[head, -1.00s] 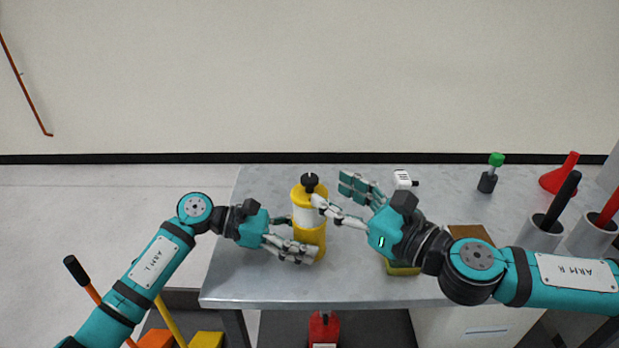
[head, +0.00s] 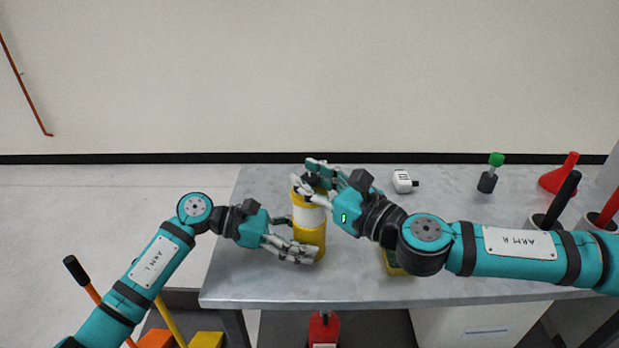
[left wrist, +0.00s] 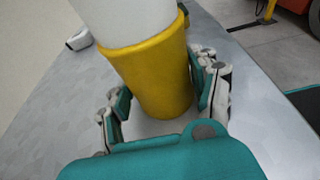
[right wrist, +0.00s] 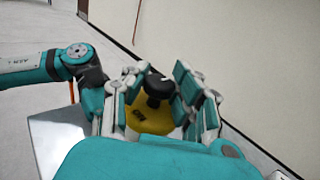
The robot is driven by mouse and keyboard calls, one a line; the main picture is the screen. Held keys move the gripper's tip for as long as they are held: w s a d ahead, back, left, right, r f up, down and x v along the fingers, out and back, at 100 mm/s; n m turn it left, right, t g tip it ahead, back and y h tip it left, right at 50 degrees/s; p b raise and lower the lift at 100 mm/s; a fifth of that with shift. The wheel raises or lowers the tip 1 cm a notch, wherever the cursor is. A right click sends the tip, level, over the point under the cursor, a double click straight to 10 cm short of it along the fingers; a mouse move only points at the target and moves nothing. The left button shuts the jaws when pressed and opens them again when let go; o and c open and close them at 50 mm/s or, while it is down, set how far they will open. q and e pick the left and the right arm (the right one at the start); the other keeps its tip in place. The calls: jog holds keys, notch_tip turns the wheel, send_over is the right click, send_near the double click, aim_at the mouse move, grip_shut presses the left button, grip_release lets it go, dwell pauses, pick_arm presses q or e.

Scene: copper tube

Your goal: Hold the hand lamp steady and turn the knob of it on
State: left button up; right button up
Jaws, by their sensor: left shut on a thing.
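The hand lamp (head: 311,237) stands upright on the grey table, with a yellow base, white middle and yellow top. My left gripper (head: 293,238) is shut on its lower yellow part; the left wrist view shows fingers on both sides of the yellow base (left wrist: 152,78). My right gripper (head: 312,182) is over the lamp's top. In the right wrist view the black knob (right wrist: 157,88) stands on the yellow top (right wrist: 150,121), between the open fingers of my right gripper (right wrist: 154,92). Contact with the knob is not clear. In the head view the fingers mostly hide the knob.
A small white object (head: 402,181) lies on the table (head: 262,280) behind my right arm. A green-topped item (head: 490,174), a red funnel (head: 561,173) and tubes with handles stand at the right. A yellow item (head: 393,266) is partly hidden under my right arm.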

grip_shut()
jog(key=shift+h, duration=0.3)
jog(key=m+t+h, duration=0.1)
jog(key=m+h, duration=0.1)
jog(key=m+t+h, duration=0.1)
jog(key=t+h, duration=0.1)
jog(key=shift+s+a+m, duration=0.1)
jog(key=shift+a+m, duration=0.1)
jog(key=shift+m, duration=0.2)
jog(key=m+t+h, duration=0.1)
jog(key=h, duration=0.1)
jog(key=m+t+h, duration=0.1)
jog(key=m+h, duration=0.1)
jog(key=h, duration=0.1)
jog(key=m+h, duration=0.3)
jog(key=h, duration=0.2)
jog(key=m+g+h, duration=0.1)
jog(key=m+h, duration=0.2)
jog(key=h, duration=0.2)
jog(key=shift+f+m, duration=0.1)
jog(key=shift+m, duration=0.3)
jog(key=shift+d+m+g+h, duration=0.1)
jog(key=shift+m+g+h, duration=1.2)
jog(key=shift+h, duration=0.7)
jog(key=o, duration=0.7)
grip_release()
jog(key=shift+c, duration=0.2)
jog(key=shift+d, duration=0.1)
